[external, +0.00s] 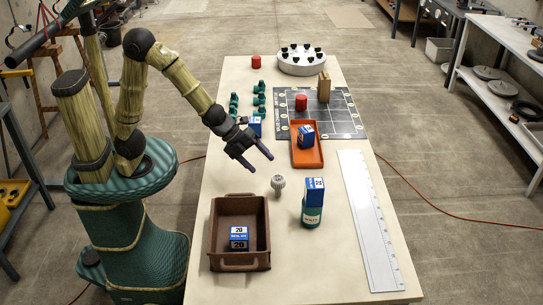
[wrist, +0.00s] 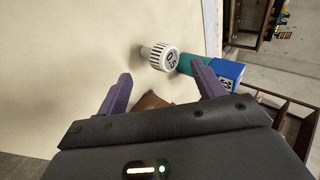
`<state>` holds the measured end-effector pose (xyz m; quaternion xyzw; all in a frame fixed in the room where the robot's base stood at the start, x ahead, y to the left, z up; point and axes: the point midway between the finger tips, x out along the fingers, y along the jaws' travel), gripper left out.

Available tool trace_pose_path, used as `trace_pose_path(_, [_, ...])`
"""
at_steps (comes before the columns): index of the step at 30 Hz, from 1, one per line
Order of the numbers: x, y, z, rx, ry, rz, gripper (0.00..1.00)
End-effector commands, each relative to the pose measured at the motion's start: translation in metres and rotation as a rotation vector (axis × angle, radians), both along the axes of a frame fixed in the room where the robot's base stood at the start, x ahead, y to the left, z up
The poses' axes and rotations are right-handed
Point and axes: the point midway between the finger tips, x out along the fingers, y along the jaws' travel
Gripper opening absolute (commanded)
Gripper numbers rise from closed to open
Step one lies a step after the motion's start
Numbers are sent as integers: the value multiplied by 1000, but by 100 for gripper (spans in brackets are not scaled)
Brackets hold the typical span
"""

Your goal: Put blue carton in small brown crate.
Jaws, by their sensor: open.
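The brown crate (external: 216,236) stands at the near left of the table, with one blue-and-white carton (external: 239,238) marked 20 inside it. Another blue carton (external: 315,190) sits on top of a green bottle (external: 312,215) right of the crate; the carton (wrist: 226,73) and bottle (wrist: 192,67) also show in the wrist view. A third blue carton (external: 306,136) is in the orange tray (external: 307,157). A fourth (external: 255,127) is partly hidden behind my wrist. My gripper (external: 261,164) is open and empty above the table, beyond the crate.
A ribbed grey weight (external: 278,184) stands between crate and bottle. A long white ruler (external: 370,220) lies along the right edge. Beyond are a dark grid board (external: 340,118), red cylinders, a wooden block (external: 324,87), green pieces and a round white holder (external: 302,63).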

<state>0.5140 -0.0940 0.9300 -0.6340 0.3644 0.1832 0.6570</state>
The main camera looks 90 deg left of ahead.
Motion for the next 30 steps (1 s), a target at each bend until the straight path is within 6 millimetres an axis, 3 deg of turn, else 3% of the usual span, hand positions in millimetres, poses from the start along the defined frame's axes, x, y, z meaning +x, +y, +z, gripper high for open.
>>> trace_pose_path(3, [-30,39,-11,-159,156,370,69])
trace_pose_path(7, [-73,71,-23,-339,314,785,69])
trace_pose_path(12, [-132,91,-37,-553,486,1304,69])
trace_pose_path(15, [-156,94,-40,-632,549,1505,69])
trace_pose_path(19, [-168,94,-43,-667,580,1606,69])
trace_pose_path(30, [-167,94,-42,-668,578,1604,69])
